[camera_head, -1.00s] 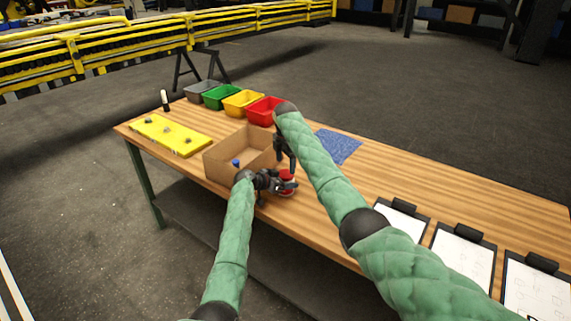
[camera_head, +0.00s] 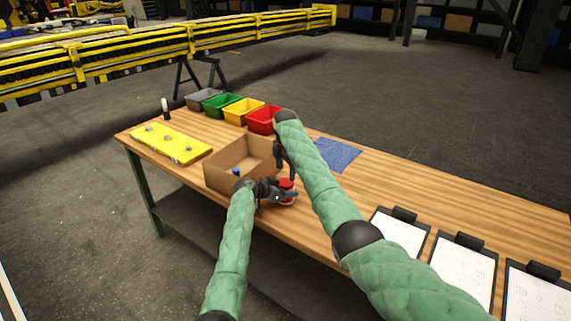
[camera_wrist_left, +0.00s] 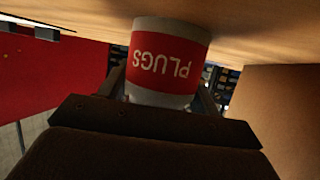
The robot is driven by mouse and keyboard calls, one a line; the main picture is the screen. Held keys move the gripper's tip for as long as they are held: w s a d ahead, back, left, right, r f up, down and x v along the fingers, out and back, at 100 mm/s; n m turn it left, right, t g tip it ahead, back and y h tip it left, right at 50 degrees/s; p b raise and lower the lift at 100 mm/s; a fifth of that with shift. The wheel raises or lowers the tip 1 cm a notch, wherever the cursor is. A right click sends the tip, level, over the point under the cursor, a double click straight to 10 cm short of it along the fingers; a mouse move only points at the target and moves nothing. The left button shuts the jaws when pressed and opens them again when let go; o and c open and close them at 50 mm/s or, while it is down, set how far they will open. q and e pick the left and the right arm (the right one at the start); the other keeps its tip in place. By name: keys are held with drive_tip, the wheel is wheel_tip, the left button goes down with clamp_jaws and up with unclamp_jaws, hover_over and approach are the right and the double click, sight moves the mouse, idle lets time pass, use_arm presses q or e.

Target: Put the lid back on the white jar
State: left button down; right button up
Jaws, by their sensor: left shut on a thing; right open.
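The jar (camera_head: 287,199) is white with a red band and stands near the table's front edge, right of the cardboard box. In the left wrist view the jar (camera_wrist_left: 168,62) shows upside down, with the word PLUGS on its red label. My left gripper (camera_head: 276,195) is shut on the jar, with a finger on either side. My right gripper (camera_head: 281,160) is open, behind and above the jar, beside the box's right wall, partly hidden by its own arm. I cannot make out the lid separately from the jar.
The open cardboard box (camera_head: 222,179) holds a small blue item (camera_head: 236,172). Red (camera_head: 263,121), yellow (camera_head: 240,112), green and grey bins line the back edge. A yellow board (camera_head: 170,144) lies left, a blue cloth (camera_head: 337,154) behind, clipboards (camera_head: 399,232) right. Bare table lies between cloth and clipboards.

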sight(285, 182)
drive_tip(key=shift+f, duration=2.55)
drive_tip(key=c, duration=1)
drive_tip(key=o, duration=1)
drive_tip(key=shift+o, duration=0.2)
drive_tip(key=shift+r, duration=2.25)
drive_tip(key=o, duration=0.5)
